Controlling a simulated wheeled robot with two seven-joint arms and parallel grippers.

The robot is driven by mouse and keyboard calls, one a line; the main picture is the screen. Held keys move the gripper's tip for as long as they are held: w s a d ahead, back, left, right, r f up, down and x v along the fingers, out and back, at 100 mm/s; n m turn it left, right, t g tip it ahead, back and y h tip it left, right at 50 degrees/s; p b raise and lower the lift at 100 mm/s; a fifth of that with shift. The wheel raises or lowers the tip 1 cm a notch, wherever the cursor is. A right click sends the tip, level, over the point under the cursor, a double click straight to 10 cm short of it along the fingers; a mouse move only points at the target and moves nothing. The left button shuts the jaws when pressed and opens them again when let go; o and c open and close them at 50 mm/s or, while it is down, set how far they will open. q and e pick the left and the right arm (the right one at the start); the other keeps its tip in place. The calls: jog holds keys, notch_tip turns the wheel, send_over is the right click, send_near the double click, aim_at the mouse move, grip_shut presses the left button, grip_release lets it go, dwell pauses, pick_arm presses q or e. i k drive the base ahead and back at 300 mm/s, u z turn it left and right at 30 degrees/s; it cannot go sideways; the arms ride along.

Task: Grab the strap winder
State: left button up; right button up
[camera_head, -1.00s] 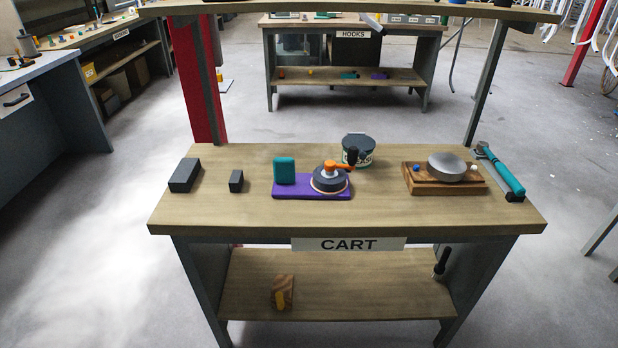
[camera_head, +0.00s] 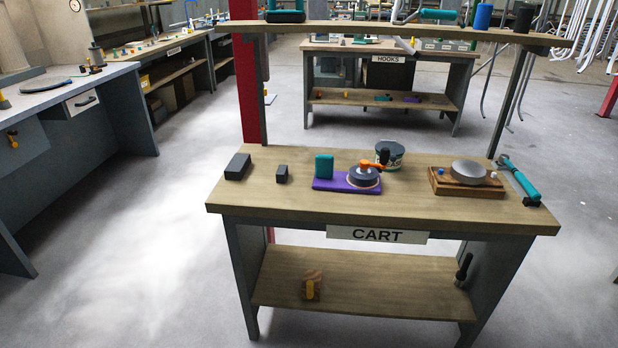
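A device with a purple base (camera_head: 335,185), a teal block (camera_head: 324,165) and a round dark drum (camera_head: 362,177) stands on the cart's wooden top. The drum has an orange and black crank-like piece on it. This looks most like the strap winder, though no label shows. A teal-handled tool (camera_head: 520,180) lies at the right end of the top. Neither of my grippers is in view.
A raised shelf (camera_head: 350,34) spans above. Open floor (camera_head: 130,260) lies left and in front.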

aim_at(357, 180)
jog(key=u, duration=0.95)
jog(key=i, duration=1.05)
jog(key=z, duration=0.65)
